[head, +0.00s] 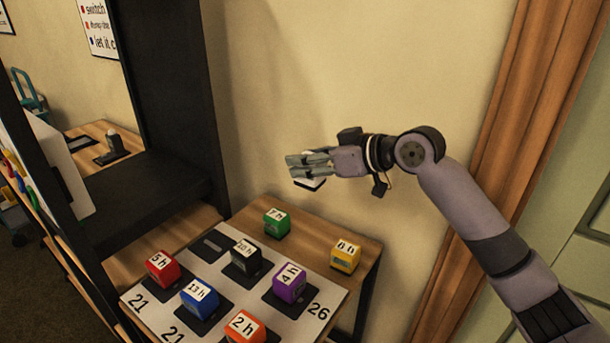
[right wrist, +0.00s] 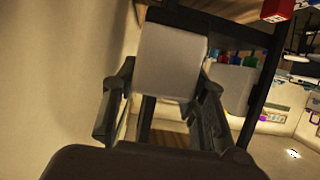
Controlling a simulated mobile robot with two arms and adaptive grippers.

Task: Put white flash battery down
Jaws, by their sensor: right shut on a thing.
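My right gripper (head: 308,166) is held in the air above the back of the small wooden table, near the wall. It is shut on the white flash battery (head: 310,183), which shows just below the fingers in the head view. In the right wrist view the white battery (right wrist: 170,62) is a pale block between the two dark fingers (right wrist: 165,105). It is clear of the table. My left gripper is not in view.
A white board (head: 318,287) with dark pads lies on the table (head: 322,228). Red (head: 162,268), blue (head: 199,296), black (head: 246,257), purple (head: 289,282), green (head: 277,223), yellow (head: 346,256) and orange (head: 245,328) blocks stand there. One pad (head: 214,244) is empty. A dark frame (head: 180,100) rises at left.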

